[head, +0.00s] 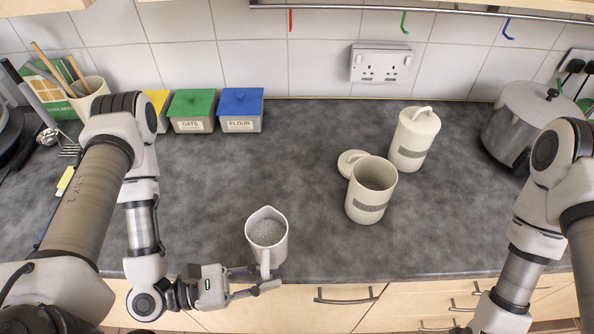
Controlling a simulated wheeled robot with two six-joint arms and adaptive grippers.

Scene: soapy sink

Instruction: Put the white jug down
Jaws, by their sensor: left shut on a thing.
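The white jug (279,247) is upright at the front edge of the grey worktop (190,215), left of the picture's middle. Its spout points away from me and its handle points toward me. Grey, grainy-looking contents show inside it. My left gripper (262,280) is shut on the jug's handle, in front of the worktop edge. I cannot tell whether the jug's base touches the worktop. My right arm comes in at the right, and its gripper is out of the picture.
An open cream canister (369,205) stands right of the jug, with a round lid (349,161) beside it and a lidded canister (414,140) behind. A grey pot (520,125) stands at right. Green-lidded (193,110) and blue-lidded (241,109) boxes line the wall. The middle worktop is clear.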

